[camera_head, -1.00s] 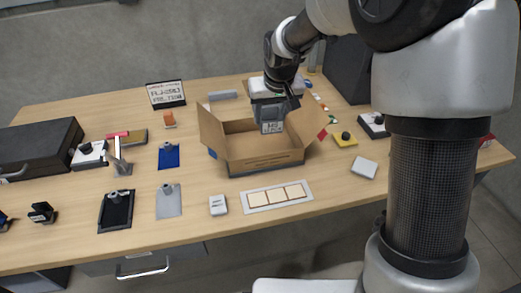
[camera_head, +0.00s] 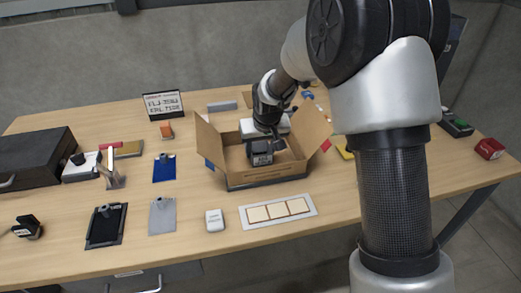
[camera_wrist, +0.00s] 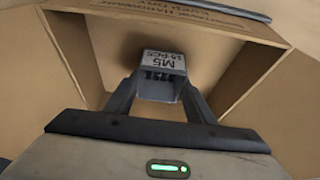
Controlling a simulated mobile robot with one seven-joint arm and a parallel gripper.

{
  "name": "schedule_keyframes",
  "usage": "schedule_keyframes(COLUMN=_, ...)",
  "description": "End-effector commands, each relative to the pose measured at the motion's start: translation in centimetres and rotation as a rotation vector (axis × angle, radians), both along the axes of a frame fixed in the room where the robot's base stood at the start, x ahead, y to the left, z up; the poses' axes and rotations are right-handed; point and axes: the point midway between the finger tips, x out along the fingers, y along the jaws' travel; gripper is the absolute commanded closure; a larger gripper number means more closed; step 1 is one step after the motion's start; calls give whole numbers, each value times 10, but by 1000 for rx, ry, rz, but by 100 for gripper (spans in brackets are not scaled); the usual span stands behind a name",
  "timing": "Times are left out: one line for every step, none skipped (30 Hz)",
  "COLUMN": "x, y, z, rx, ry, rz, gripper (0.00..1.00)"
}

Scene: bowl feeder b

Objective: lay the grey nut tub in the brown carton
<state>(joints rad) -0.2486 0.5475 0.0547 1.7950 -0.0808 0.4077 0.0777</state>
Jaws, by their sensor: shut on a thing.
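The brown carton (camera_head: 268,178) stands open on the table with its flaps spread. The grey nut tub (camera_head: 261,159) is inside the carton's opening in the head view. In the wrist view the tub (camera_wrist: 161,85) shows a white label reading M5, with the carton's inner wall (camera_wrist: 225,62) around it. My gripper (camera_wrist: 160,98) is shut on the tub, one finger on each side. In the head view my gripper (camera_head: 266,138) reaches down into the carton from above. I cannot tell whether the tub touches the carton floor.
A white panel with tan squares (camera_head: 278,211) and a small white box (camera_head: 214,220) lie in front of the carton. Clipboards, blue (camera_head: 164,168) and grey (camera_head: 162,215), lie to the left. A display sign (camera_head: 163,105) stands behind. A dark case (camera_head: 35,157) is at far left.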

Motion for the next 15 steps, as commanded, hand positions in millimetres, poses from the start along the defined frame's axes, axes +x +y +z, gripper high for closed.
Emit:
schedule_keyframes(x=0, y=0, z=1, rx=1, ry=-2, rz=0, gripper=73)
schedule_keyframes(x=0, y=0, z=2, rx=1, ry=-2, rz=0, gripper=73)
schedule_keyframes(x=0, y=0, z=2, rx=1, ry=-2, rz=0, gripper=73)
schedule_keyframes(x=0, y=0, z=2, rx=0, ry=-1, rz=0, gripper=73)
schedule_keyframes(x=0, y=0, z=1, rx=0, ry=-1, rz=0, gripper=73)
schedule_keyframes(x=0, y=0, z=0, rx=0, ry=-1, rz=0, gripper=73)
schedule_keyframes(x=0, y=0, z=-1, rx=0, ry=-1, rz=0, gripper=73)
schedule_keyframes(x=0, y=0, z=-2, rx=0, ry=-1, rz=0, gripper=73)
schedule_keyframes(x=0, y=0, z=-4, rx=0, ry=-1, rz=0, gripper=73)
schedule_keyframes(x=0, y=0, z=-3, rx=0, ry=-1, rz=0, gripper=47)
schedule_keyframes(x=0, y=0, z=-2, rx=0, ry=-1, rz=0, gripper=42)
schedule_keyframes(x=0, y=0, z=-2, rx=0, ry=-1, rz=0, gripper=35)
schedule_keyframes(x=0, y=0, z=-2, rx=0, ry=0, rz=0, gripper=32)
schedule_keyframes(x=0, y=0, z=-2, rx=0, ry=0, rz=0, gripper=32)
schedule_keyframes(x=0, y=0, z=-2, rx=0, ry=0, rz=0, gripper=32)
